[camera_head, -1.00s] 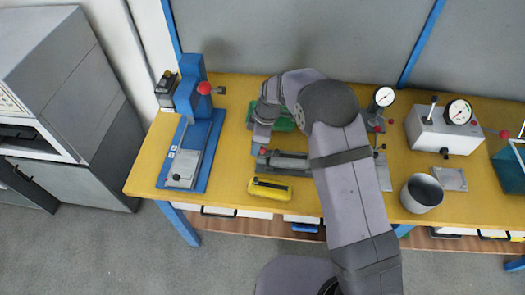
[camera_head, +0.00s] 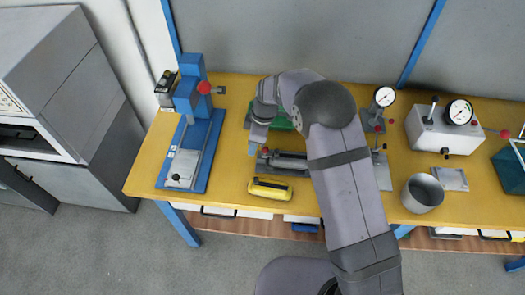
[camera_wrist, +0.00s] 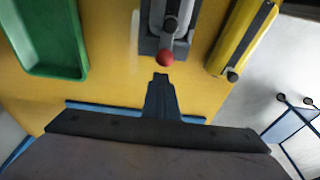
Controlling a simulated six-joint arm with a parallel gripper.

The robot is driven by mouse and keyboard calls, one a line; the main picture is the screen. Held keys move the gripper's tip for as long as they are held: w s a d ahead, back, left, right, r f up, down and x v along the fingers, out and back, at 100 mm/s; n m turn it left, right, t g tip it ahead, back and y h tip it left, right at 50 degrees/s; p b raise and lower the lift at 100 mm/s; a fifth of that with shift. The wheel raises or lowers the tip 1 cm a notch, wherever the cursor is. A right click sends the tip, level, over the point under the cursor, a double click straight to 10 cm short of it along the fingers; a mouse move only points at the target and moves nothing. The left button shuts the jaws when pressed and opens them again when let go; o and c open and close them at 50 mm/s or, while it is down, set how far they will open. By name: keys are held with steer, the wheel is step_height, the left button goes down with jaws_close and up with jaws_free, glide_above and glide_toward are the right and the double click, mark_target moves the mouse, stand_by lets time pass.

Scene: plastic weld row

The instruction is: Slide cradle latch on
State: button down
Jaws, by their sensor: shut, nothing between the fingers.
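The cradle (camera_head: 290,161) is a long dark grey fixture in the middle of the yellow bench. Its latch has a small red ball knob (camera_head: 266,150) at the cradle's left end. My gripper (camera_head: 254,151) is just left of the knob in the head view. In the wrist view my gripper (camera_wrist: 161,77) is shut and empty, its tip close to the knob. A small gap shows between them. My arm hides part of the cradle's right side.
A green tray (camera_wrist: 45,72) lies on one side of the cradle and a yellow tool with a black strip (camera_head: 270,189) on the other. A blue press (camera_head: 205,150) stands to the left. A metal cup (camera_head: 422,194) and gauges are to the right.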

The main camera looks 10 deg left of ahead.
step_height(320, 180, up, 7)
steer(key=p, duration=0.4)
stand_by(0.4)
stand_by(0.5)
steer(key=s+d+f+m, duration=0.1)
steer(key=s+f+m, duration=0.1)
steer(key=m, duration=0.1)
steer(key=s+d+f+m+g+h, duration=0.1)
steer(key=s+d+m, duration=0.1)
steer(key=s+m, duration=0.1)
steer(key=s+d+f+m, duration=0.2)
steer(key=m, duration=0.2)
steer(key=shift+s+f, duration=0.2)
steer(key=shift+f, duration=0.1)
steer(key=s+d+m, duration=0.1)
steer(key=s, duration=0.1)
steer(key=s+d+m+g+h, duration=0.1)
steer(key=s+d, duration=0.2)
steer(key=s, duration=0.1)
steer(key=shift+s+d+m+g, duration=0.3)
steer(key=shift+s+m, duration=0.1)
steer(key=s+d+r+m, duration=0.3)
steer(key=s+d+r, duration=0.4)
steer(key=s+d, duration=0.45)
steer(key=w+d+r+m+t, duration=0.1)
steer(key=d+r+m+t, duration=0.1)
steer(key=r, duration=0.3)
steer(key=shift+w+d+r+t, duration=0.3)
steer(key=shift+w+d+r, duration=0.1)
steer(key=shift+d, duration=0.35)
